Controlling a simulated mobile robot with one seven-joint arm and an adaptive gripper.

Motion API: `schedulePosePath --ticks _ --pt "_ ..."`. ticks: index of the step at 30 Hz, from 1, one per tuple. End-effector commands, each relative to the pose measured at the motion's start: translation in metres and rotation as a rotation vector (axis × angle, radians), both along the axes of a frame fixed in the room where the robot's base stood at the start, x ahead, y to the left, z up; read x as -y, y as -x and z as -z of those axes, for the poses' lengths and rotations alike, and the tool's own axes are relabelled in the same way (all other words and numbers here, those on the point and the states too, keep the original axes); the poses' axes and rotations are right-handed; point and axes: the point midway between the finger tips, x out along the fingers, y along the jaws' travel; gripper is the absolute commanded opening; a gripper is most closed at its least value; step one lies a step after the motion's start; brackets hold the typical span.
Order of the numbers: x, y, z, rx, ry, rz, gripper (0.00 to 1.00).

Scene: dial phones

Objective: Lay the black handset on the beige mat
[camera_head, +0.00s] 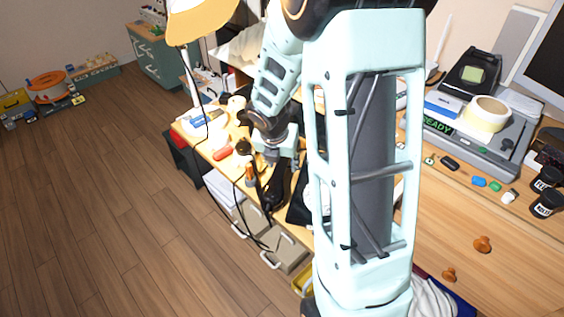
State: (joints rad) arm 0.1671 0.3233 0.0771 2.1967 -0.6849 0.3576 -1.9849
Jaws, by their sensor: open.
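My gripper (272,158) is over the left part of the wooden desk, pointing down. Its fingers are small and partly merged with the dark things below, but it looks open. A long black object (278,188) that looks like the black handset lies just below it, near the desk's front edge. I cannot tell whether the fingers touch it. A dark cord hangs from near it over the edge. I cannot make out the beige mat; my large arm link covers the middle of the desk.
A red object (222,153) and a lamp (200,20) are at the desk's left end. Drawers (284,254) stand below the front edge. To the right are a grey device (480,150), a tape roll (488,113) and black jars (546,204).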

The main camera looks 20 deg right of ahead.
Motion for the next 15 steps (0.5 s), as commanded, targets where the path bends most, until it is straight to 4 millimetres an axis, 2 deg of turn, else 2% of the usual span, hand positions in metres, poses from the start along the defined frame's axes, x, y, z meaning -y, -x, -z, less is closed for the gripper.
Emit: schedulePosePath --ticks 15 --pt "-0.021 0.028 -0.093 0.003 0.001 0.001 0.40"
